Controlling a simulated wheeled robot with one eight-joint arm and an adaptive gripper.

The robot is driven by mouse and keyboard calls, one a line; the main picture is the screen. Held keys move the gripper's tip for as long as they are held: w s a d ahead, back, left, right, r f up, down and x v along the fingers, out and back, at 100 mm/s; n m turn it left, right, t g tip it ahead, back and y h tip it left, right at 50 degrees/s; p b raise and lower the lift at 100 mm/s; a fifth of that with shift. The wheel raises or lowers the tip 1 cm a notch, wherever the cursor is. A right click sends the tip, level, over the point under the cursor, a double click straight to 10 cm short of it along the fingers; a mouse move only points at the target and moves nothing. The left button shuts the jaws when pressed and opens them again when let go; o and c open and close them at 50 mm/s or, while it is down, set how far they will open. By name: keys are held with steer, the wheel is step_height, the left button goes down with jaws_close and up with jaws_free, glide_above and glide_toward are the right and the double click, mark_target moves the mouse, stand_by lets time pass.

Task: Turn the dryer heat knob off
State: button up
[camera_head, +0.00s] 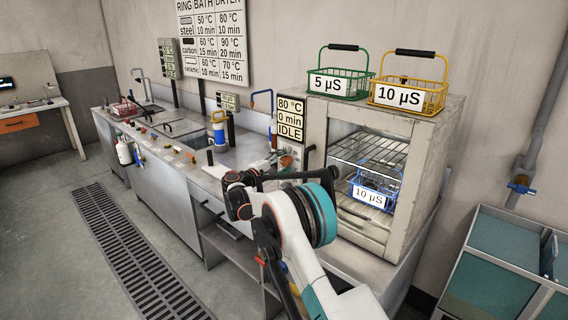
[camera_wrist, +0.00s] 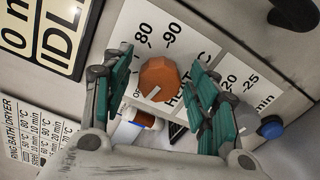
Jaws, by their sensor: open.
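The orange faceted heat knob (camera_wrist: 159,79) is in the middle of the wrist view, on the white HEAT panel (camera_wrist: 175,35). 80 and 90 are printed above it and OFF at its lower left. A short white mark on the knob lies toward its lower left; I cannot tell its exact setting. My gripper (camera_wrist: 160,66) is open, with a teal-padded finger on each side of the knob and gaps between; contact is not visible. In the head view my gripper (camera_head: 268,168) is at the panel beside the dryer (camera_head: 425,165), and my arm hides the knob.
A grey timer knob (camera_wrist: 246,116) and a blue button (camera_wrist: 271,128) sit right of the heat knob. A black handle (camera_wrist: 295,12) is at the upper right. The dryer display (camera_head: 291,119) reads 80 °C, 0 min, IDLE. A blue basket (camera_head: 371,191) is inside the dryer.

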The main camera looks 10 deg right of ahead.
steer(key=v, duration=1.1)
steer(key=shift+s+a, duration=0.2)
steer(key=shift+a, duration=0.1)
steer(key=s+d+r+m+g+y, duration=0.1)
steer(key=s+d+r+y, duration=0.1)
steer(key=s+d+r, duration=0.35)
steer(key=s+d+r+m+g+y, duration=0.1)
steer(key=s+d+r+m+y, duration=0.15)
steer(key=s, duration=0.55)
steer(key=s+d+r+m+g+y, duration=0.1)
steer(key=s+d+r+y, duration=0.1)
steer(key=s+d+r, duration=0.4)
steer(key=s+a+f+m+y, duration=0.1)
steer(key=s+f+m+y, duration=0.1)
steer(key=s, duration=0.9)
steer(key=s+a+f+m+y, duration=0.2)
steer(key=s+f+y, duration=0.1)
steer(key=s, duration=0.9)
steer(key=s+a+f+m+y, duration=0.1)
steer(key=s+f+m+y, duration=0.1)
steer(key=s, duration=0.9)
step_height(320, 180, down, 3)
steer(key=shift+s+a+r+y, duration=0.2)
steer(key=shift+a+y, duration=0.2)
steer(key=shift+y, duration=0.15)
